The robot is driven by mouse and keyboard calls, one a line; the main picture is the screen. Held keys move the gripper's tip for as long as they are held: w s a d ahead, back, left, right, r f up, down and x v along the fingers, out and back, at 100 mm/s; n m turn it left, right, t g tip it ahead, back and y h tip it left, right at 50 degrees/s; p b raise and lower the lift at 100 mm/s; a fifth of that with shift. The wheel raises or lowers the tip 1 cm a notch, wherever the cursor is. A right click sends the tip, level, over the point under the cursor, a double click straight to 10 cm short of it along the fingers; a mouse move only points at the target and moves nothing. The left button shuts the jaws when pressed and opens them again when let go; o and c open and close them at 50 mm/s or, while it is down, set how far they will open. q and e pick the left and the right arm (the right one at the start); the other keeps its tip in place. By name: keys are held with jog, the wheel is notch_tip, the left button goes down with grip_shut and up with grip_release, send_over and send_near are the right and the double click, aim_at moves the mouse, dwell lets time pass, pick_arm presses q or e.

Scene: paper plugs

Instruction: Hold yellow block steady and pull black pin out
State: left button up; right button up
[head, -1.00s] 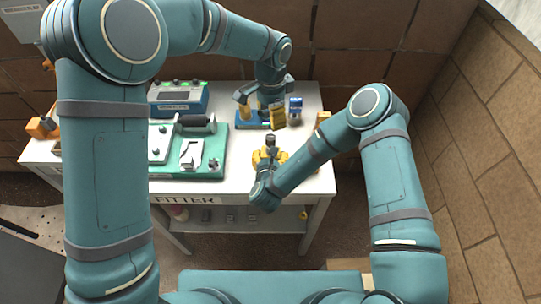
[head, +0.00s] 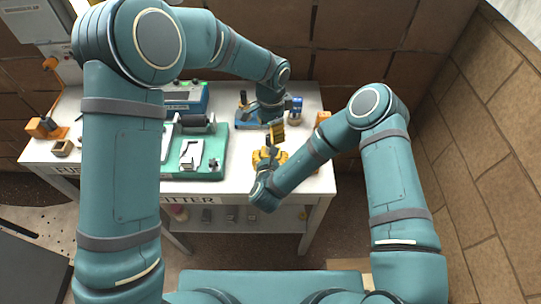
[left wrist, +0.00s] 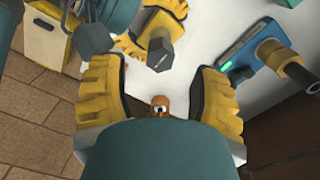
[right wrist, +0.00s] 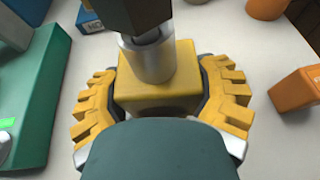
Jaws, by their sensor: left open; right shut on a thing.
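The yellow block (right wrist: 158,92) sits between the fingers of my right gripper (right wrist: 160,88), which is shut on its sides. The black pin (right wrist: 135,14) stands up from a silver collar on top of the block. The right gripper also shows in the head view (head: 268,158). My left gripper (left wrist: 157,72) is open and empty. In the left wrist view the pin's dark hexagonal head (left wrist: 160,52) appears between and just beyond its fingertips, apart from them. In the head view the left gripper (head: 278,132) is just above and behind the right gripper.
A blue fixture with a black handle (left wrist: 290,60) stands behind the grippers. A teal device (head: 203,165) lies left on the white table (head: 240,172). An orange block (right wrist: 298,88) is to the right. A blue item (head: 295,108) stands at the back right.

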pick_arm(q)
jog(key=shift+f, duration=0.15)
jog(key=shift+s+f, duration=0.15)
jog(key=shift+f, duration=0.9)
jog(key=shift+s+f, duration=0.1)
jog(key=shift+f, duration=0.9)
grip_shut()
jog(key=shift+w+a, duration=0.1)
jog(key=shift+w, duration=0.05)
jog(key=shift+r, duration=0.1)
jog(key=c, duration=0.8)
grip_release()
grip_shut()
jog(key=shift+r, duration=0.1)
